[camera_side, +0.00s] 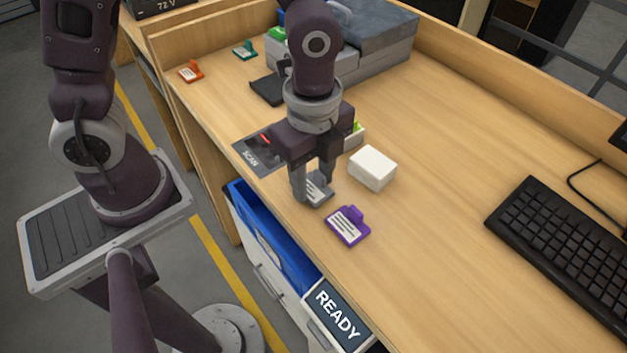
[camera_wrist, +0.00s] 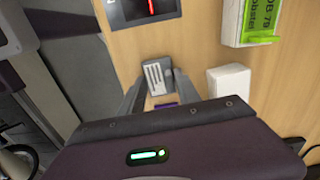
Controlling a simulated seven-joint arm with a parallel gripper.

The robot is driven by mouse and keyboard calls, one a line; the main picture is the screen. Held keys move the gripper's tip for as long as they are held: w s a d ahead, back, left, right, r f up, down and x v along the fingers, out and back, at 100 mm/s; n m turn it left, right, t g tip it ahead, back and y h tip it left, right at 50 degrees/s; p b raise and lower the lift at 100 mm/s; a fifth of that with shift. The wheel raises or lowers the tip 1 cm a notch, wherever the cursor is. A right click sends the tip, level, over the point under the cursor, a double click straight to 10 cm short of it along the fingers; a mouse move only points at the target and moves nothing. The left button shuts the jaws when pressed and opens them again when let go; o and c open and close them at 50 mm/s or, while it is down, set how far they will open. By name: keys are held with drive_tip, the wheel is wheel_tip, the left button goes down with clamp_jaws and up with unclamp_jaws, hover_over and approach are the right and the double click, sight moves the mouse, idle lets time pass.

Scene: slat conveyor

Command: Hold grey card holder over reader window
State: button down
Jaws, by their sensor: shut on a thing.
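The grey card holder (camera_side: 318,188) is between the fingers of my gripper (camera_side: 313,197), near the desk's front edge. In the wrist view the grey card holder (camera_wrist: 157,77) shows a white card with dark lines, and my gripper (camera_wrist: 152,92) is shut on it. I cannot tell whether it touches the desk. The reader (camera_side: 258,152), a dark pad marked SCAN with a red light, lies behind and left of the holder, partly hidden by my gripper. It also shows at the top of the wrist view (camera_wrist: 143,10). The holder is beside the reader, not over it.
A purple card holder (camera_side: 347,226) lies just right of my gripper. A white box (camera_side: 372,168) and a green-tagged box (camera_side: 355,135) stand close by. Orange (camera_side: 191,72) and teal (camera_side: 245,50) holders lie at the back. A keyboard (camera_side: 565,245) is at right; the desk's middle is clear.

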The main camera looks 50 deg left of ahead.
sight(312, 185)
wheel_tip(312, 185, up, 9)
drive_tip(key=a+f, duration=0.2)
drive_tip(key=a, duration=1.1)
drive_tip(key=shift+w+f, duration=0.2)
drive_tip(key=shift+f, duration=2.75)
wheel_tip(312, 185, up, 6)
drive_tip(key=shift+d, duration=0.1)
